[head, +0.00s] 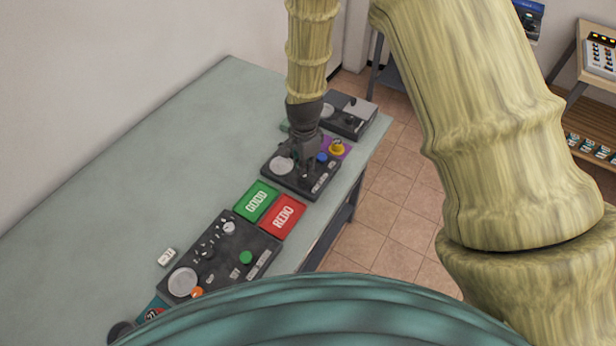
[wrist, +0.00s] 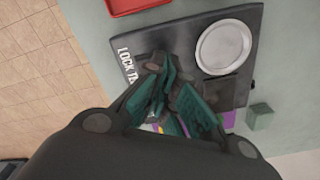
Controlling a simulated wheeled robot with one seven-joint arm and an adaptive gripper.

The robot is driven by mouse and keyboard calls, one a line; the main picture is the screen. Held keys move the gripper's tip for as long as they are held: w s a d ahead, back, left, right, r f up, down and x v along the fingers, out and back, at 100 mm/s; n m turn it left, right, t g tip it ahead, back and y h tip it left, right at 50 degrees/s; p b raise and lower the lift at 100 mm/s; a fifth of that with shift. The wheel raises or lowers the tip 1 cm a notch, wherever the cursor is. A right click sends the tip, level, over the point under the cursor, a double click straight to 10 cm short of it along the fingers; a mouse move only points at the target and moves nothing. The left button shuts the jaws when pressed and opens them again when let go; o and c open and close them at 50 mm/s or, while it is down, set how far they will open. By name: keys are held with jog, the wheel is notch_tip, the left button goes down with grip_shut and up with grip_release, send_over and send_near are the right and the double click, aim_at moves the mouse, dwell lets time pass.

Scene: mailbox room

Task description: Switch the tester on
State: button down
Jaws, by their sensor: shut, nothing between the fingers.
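The fingers hide part of the panel, and I see no clear switch.
A green GOOD tray (head: 257,201) and red REDO tray (head: 282,216) lie nearer. Another dark panel (head: 235,262) with knobs is nearest. A third device (head: 348,117) stands behind, near a yellow item (head: 337,148) on purple. The bench (head: 120,190) is clear along the wall.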

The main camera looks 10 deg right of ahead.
aim_at(305, 176)
jog(key=shift+f+b, duration=0.55)
jog(key=shift+f, duration=0.75)
dwell(0.9)
jog(key=shift+r, duration=0.1)
jog(key=shift+r+p, duration=2.6)
jog(key=shift+r, duration=0.9)
jog(key=shift+f, duration=0.15)
